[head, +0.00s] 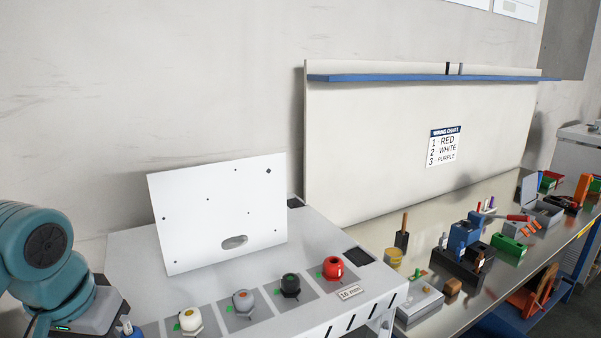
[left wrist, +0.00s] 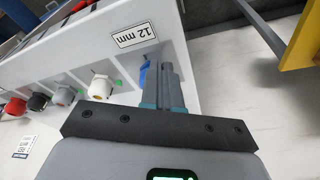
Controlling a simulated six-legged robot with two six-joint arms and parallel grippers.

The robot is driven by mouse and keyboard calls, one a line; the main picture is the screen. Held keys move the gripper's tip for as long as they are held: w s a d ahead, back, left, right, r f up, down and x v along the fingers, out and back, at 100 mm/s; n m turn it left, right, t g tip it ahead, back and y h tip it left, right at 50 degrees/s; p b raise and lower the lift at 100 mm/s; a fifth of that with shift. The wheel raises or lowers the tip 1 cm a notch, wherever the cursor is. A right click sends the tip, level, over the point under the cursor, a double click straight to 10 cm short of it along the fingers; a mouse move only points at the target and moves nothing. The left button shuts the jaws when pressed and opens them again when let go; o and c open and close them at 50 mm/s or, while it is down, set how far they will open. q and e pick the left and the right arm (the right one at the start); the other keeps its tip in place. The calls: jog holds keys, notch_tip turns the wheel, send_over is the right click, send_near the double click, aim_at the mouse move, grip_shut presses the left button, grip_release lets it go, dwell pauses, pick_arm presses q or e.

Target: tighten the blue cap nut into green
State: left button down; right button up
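The blue cap nut (left wrist: 144,73) shows as a small blue patch beside the tips of my left gripper (left wrist: 163,68) in the left wrist view, near the 12 mm label. The fingers hide most of it. The fingers lie close together, and I cannot tell whether they grip the nut or only stand against it. In the head view my left arm comes in at the lower left, and a bit of blue shows at the bottom edge beside it. The nut's green mark is not clearly visible there. My right gripper is not in view.
A white (head: 191,320), a grey (head: 243,303), a black (head: 290,286) and a red cap nut (head: 333,268) stand in a row on the light panel, with green marks beside them. A white upright board (head: 210,205) stands behind. A cluttered metal bench (head: 400,240) is to the right.

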pick_arm(q)
jog(key=shift+a, duration=0.4)
jog(key=shift+s+f, duration=0.1)
jog(key=w+p+v, duration=0.1)
jog(key=p+v, duration=0.4)
jog(key=v, duration=0.1)
jog(key=shift+p, duration=0.4)
jog(key=shift+w, duration=0.15)
